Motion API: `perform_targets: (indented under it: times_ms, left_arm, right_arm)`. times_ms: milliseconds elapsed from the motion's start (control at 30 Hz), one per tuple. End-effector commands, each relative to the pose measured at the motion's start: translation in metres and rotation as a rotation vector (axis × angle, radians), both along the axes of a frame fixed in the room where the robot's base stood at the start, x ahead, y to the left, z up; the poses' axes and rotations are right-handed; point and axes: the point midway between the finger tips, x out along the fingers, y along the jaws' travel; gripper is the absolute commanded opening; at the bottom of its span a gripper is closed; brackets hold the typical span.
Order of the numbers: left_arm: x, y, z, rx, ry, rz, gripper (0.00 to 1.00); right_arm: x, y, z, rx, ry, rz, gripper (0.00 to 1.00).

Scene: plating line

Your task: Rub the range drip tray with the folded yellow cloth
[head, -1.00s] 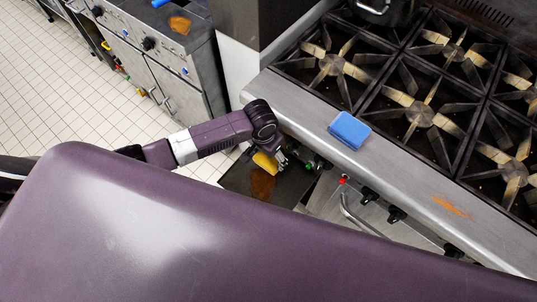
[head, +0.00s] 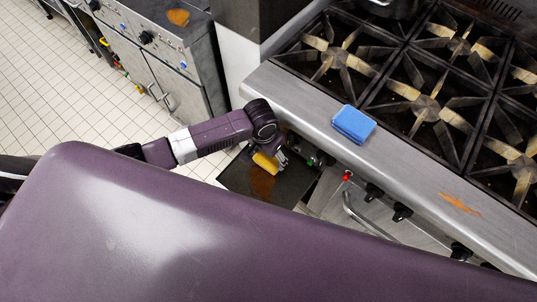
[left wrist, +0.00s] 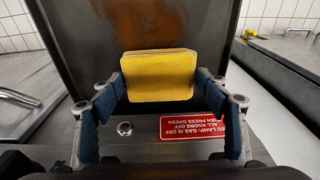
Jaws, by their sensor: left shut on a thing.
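The range drip tray (head: 292,186) is a dark flat tray sticking out below the range's front edge. A brown-orange stain (head: 262,186) marks it. My left gripper (head: 280,159) is over the tray's far part, shut on the folded yellow cloth (head: 265,162). In the left wrist view the yellow cloth (left wrist: 158,76) sits between the two blue-padded fingers, in front of the dark tray (left wrist: 80,45) with its brown stain (left wrist: 150,18). Whether the cloth touches the tray I cannot tell. My right gripper is not in view.
A blue sponge (head: 353,124) lies on the range's steel front ledge (head: 410,168), with an orange smear (head: 460,205) farther right. Black knobs (head: 402,212) and an oven handle (head: 356,216) stick out below. Another steel unit (head: 150,50) stands at the upper left.

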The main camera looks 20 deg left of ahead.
Motion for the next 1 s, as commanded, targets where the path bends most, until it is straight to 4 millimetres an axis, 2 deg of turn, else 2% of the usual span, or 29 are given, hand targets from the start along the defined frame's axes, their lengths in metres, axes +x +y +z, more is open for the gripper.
perform_targets:
  times_ms: [1000]
  left_arm:
    - [0.0, 0.0, -0.021, -0.001, 0.001, 0.0, 0.49]
  right_arm:
    - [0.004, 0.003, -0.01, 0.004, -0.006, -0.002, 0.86]
